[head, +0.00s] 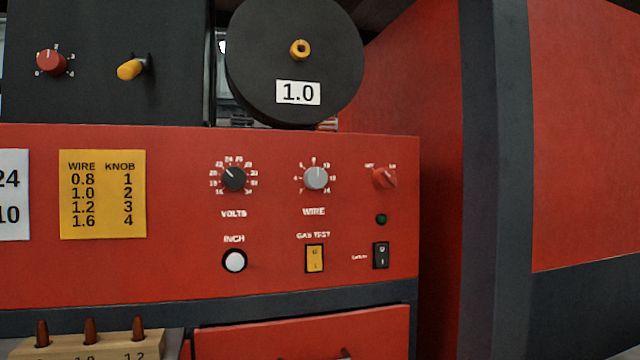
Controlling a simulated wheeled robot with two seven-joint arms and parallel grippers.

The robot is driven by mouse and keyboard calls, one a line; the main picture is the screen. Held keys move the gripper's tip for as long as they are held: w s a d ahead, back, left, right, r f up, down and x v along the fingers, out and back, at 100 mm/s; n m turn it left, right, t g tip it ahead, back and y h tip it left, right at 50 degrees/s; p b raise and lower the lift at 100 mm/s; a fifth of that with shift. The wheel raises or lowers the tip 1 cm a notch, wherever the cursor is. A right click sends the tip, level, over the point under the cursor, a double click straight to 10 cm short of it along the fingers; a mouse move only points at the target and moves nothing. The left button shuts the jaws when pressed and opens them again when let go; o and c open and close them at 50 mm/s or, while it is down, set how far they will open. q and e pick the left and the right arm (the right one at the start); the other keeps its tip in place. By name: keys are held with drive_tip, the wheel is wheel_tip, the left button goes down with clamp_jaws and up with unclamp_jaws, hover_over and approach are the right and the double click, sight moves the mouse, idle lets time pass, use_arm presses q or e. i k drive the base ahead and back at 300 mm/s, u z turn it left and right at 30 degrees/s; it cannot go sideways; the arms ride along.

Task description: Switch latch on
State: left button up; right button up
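A black rocker switch (381,255) is on the lower right of the red panel (190,272), with a small white label to its left that is too blurred to read surely. It has a light mark at its top and another at its bottom; which side is pressed I cannot tell. A dark green round lamp (382,219) sits above it and looks unlit. A red rotary knob (384,178) is above the lamp, its small labels blurred. Neither of my grippers shows in the head view.
A yellow GAS TEST rocker (314,258), a white INCH button (234,261), a grey WIRE knob (316,179) and a black VOLTS knob (234,179) are left of the switch. A wooden block (95,347) with pegs stands lower left. Space before the panel looks clear.

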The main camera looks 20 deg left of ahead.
sight(381, 250)
drive_tip(key=k, duration=0.65)
drive_tip(key=u, duration=0.5)
drive_tip(key=i, duration=1.15)
drive_tip(key=z, duration=0.05)
